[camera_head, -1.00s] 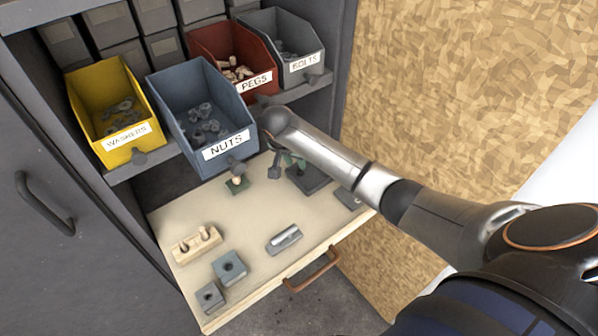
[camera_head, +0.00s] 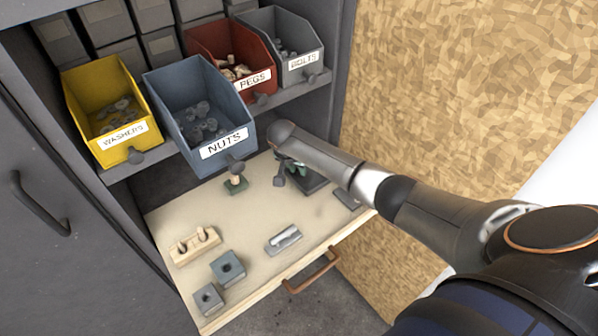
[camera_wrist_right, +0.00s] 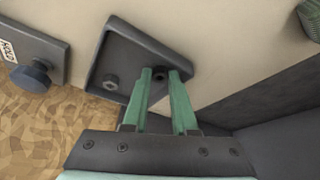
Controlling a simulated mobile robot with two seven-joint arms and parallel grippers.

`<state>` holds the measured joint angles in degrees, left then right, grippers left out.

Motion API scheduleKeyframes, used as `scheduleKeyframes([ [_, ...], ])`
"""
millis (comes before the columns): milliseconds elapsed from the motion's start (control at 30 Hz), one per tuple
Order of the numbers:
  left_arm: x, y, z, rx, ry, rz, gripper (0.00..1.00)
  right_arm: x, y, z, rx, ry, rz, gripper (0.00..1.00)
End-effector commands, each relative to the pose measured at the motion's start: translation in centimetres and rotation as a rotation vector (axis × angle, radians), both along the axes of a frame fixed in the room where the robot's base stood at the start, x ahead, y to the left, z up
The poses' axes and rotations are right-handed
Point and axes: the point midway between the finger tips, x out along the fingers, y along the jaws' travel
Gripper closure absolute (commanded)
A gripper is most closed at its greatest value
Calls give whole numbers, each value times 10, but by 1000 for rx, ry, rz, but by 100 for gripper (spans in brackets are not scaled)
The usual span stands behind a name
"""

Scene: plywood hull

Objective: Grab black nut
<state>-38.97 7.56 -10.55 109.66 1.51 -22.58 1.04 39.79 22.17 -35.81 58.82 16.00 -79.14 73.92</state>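My right gripper (camera_wrist_right: 164,78) has two green fingers. They stand apart, and a narrow gap shows between them. The fingertips are over a dark square plate (camera_wrist_right: 125,52) on the pale board. A small dark round piece, perhaps the black nut (camera_wrist_right: 160,73), shows on the plate between the fingertips; I cannot tell whether they touch it. My left gripper is not in view.
The blue NUTS bin (camera_head: 195,135) holds grey nuts. The yellow washers bin (camera_head: 88,115), red pegs bin and grey bolts bin stand beside it. A wooden peg block (camera_head: 193,247), grey blocks and a metal piece (camera_head: 284,239) lie on the pale pull-out board (camera_head: 255,215).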

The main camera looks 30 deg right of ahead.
Motion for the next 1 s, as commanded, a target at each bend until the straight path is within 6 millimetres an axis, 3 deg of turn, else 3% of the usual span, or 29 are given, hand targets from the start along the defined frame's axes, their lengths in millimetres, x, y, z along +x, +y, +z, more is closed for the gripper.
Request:
scheduleKeyframes([
  [33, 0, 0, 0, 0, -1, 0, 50, 0, 0, 0, 0, 0, 0, 81],
  [200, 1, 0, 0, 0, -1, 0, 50, 0, 0, 0, 1, 1, 0, 100],
  [767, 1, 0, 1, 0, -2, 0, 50, 0, 0, 3, 1, 1, 0, 100],
  [1000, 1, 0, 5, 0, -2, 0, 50, 1, 0, 30, 2, -3, 0, 100],
])
